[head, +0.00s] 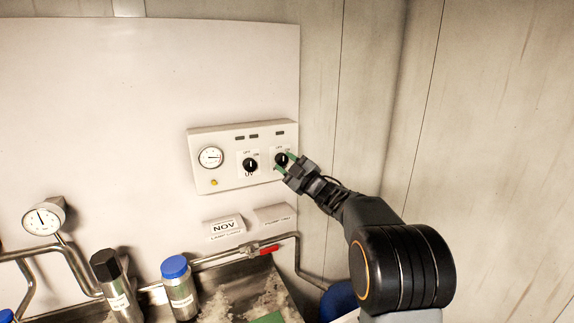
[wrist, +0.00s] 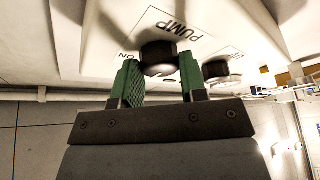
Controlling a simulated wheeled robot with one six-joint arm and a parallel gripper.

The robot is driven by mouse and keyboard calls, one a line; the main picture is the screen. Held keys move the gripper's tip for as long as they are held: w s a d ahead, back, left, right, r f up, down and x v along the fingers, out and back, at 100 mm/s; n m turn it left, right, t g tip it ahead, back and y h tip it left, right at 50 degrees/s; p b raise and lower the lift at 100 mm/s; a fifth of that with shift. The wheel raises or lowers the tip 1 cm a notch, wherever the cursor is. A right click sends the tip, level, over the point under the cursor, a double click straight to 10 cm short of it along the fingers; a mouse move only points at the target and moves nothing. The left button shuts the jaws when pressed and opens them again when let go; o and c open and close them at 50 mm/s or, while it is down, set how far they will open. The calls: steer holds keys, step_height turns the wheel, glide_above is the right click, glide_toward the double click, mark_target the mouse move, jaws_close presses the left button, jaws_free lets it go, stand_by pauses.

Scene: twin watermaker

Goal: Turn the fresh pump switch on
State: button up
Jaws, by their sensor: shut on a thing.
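A white control panel (head: 230,184) on the back wall carries two black rotary switches. The right one, the pump switch (head: 281,159), shows in the wrist view (wrist: 157,51) beside the printed word PUMP. The word "fresh" is not readable. My gripper (head: 286,163) reaches it from the lower right; its green fingers (wrist: 160,80) are shut on the knob, one on each side. Small OFF and ON marks sit above the knob in the head view. Its pointer is hidden, so I cannot tell its setting.
The UV switch (head: 250,165) sits close left of the pump switch, with a gauge (head: 211,157) further left. A side wall stands close right.

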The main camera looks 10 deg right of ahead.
steer(key=shift+f, duration=0.15)
steer(key=m+t+b, duration=0.1)
steer(key=m+b, duration=0.1)
steer(key=shift+a+f+h+b, duration=0.1)
steer(key=shift+f+h+b, duration=0.1)
steer(key=shift+h+b, duration=0.2)
steer(key=m+h+b, duration=0.1)
steer(key=m+b, duration=0.1)
steer(key=m+t+b, duration=0.1)
steer(key=m+b, duration=0.1)
steer(key=m, duration=0.1)
steer(key=shift+a+f+t+h, duration=0.1)
steer(key=shift+t+h, duration=0.2)
steer(key=shift+h, duration=0.1)
steer(key=m+h+b, duration=0.1)
steer(key=m, duration=0.1)
steer(key=m+t+h+b, duration=0.1)
steer(key=m+b, duration=0.1)
steer(key=m, duration=0.1)
steer(key=shift+a+m+h, duration=0.15)
steer(key=shift+m+h, duration=0.15)
steer(key=shift+h, duration=0.1)
steer(key=shift+r+m+t+h+b, duration=0.15)
steer(key=shift+m+h+b, duration=0.55)
steer(key=shift+m, duration=0.4)
steer(key=shift+r+m+t+h+b, duration=0.15)
steer(key=shift+m+h+b, duration=0.35)
steer(key=shift+m+b, duration=0.45)
steer(key=shift+m, duration=0.55)
